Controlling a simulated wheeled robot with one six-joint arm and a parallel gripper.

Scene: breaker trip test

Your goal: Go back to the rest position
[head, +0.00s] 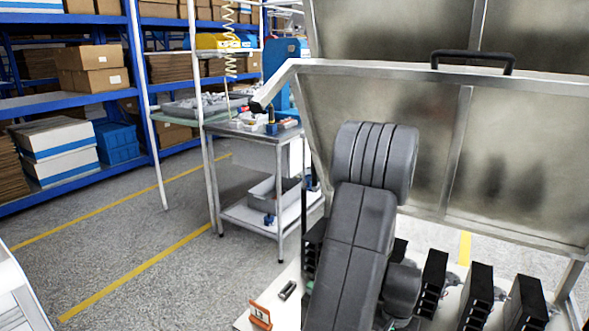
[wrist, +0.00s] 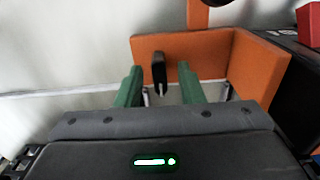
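My gripper (wrist: 160,88) shows in the wrist view with its two green fingers apart, and nothing is seen clamped between them. An orange angled piece (wrist: 225,55) stands just beyond the fingertips. A small black part with thin metal prongs (wrist: 158,72) shows in the gap between the fingers, in front of the orange face; I cannot tell whether it touches them. In the head view my dark grey arm fills the middle and hides most of the gripper. A row of black breaker units (head: 432,283) stands on a pale board, partly behind my arm.
A framed translucent cover (head: 540,150) with a black handle (head: 472,60) stands raised beside and behind my arm. An orange marker (head: 261,314) and a small dark cylinder (head: 288,290) are on the board. A metal cart (head: 245,215) and blue shelves (head: 60,102) stand behind; the left floor is open.

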